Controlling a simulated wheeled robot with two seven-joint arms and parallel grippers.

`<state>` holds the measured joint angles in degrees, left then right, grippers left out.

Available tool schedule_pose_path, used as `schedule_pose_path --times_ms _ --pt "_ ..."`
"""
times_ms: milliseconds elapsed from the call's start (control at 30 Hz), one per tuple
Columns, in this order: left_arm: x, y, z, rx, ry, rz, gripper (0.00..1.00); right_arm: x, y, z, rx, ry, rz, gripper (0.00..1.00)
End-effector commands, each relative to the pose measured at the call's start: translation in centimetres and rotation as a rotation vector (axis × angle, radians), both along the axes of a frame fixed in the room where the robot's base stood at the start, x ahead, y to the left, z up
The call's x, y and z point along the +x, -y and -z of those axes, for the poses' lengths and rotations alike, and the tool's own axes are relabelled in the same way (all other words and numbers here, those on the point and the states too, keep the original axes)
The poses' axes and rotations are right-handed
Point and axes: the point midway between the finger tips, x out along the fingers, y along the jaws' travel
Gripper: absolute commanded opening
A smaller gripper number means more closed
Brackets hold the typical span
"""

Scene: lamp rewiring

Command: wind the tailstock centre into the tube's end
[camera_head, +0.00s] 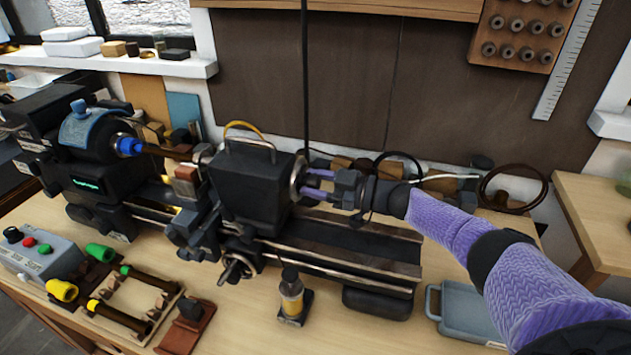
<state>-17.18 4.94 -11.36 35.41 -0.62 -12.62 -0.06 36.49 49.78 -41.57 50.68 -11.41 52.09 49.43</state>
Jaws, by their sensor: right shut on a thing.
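A dark brown tube (165,151) runs from the blue chuck (128,146) of the lathe's headstock towards the tailstock. The black tailstock (255,182) stands on the lathe bed, with a yellow curved handle on top. Its metal nose (204,153) is close to the tube's right end; I cannot tell whether the centre touches the tube. My right gripper (307,182) comes in from the right, its purple fingers shut on the round metal handwheel (297,178) at the tailstock's right end. The fingers partly hide the wheel. My left gripper is not in view.
On the bench in front are a control box (40,258) with buttons, a wooden rack (130,305) with tubes, a small bottle (291,295) and a grey-blue tray (468,313). Coiled cables lie behind the bed's right end. A hanging black cord passes behind the tailstock.

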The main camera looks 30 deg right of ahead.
Motion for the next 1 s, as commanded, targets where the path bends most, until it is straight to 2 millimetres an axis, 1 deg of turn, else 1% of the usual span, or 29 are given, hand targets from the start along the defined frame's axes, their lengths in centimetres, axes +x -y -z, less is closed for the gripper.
schedule_pose_path --times_ms 233,533,567,600,667,700,733,1000 --pt "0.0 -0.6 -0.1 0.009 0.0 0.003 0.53 0.0 0.0 0.1 0.017 -0.017 0.0 0.0" --pt "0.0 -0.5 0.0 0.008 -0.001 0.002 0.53 0.0 0.0 0.1 0.016 -0.018 0.0 0.0" --pt "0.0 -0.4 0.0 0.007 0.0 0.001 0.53 0.0 0.0 0.1 0.015 -0.017 0.0 0.5" --pt "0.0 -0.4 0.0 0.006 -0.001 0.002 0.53 0.0 0.0 0.1 0.015 -0.017 0.0 0.59" --pt "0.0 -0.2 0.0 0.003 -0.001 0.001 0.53 0.0 0.0 0.1 0.016 -0.017 0.0 0.71" --pt "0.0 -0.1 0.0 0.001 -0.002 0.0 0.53 0.0 0.0 0.1 0.016 -0.017 0.0 0.8" --pt "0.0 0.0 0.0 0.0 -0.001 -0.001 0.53 0.0 0.0 0.1 0.016 -0.017 0.0 0.84" --pt "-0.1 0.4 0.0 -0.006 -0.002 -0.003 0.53 -0.1 0.0 0.1 0.016 -0.015 -0.001 0.84"
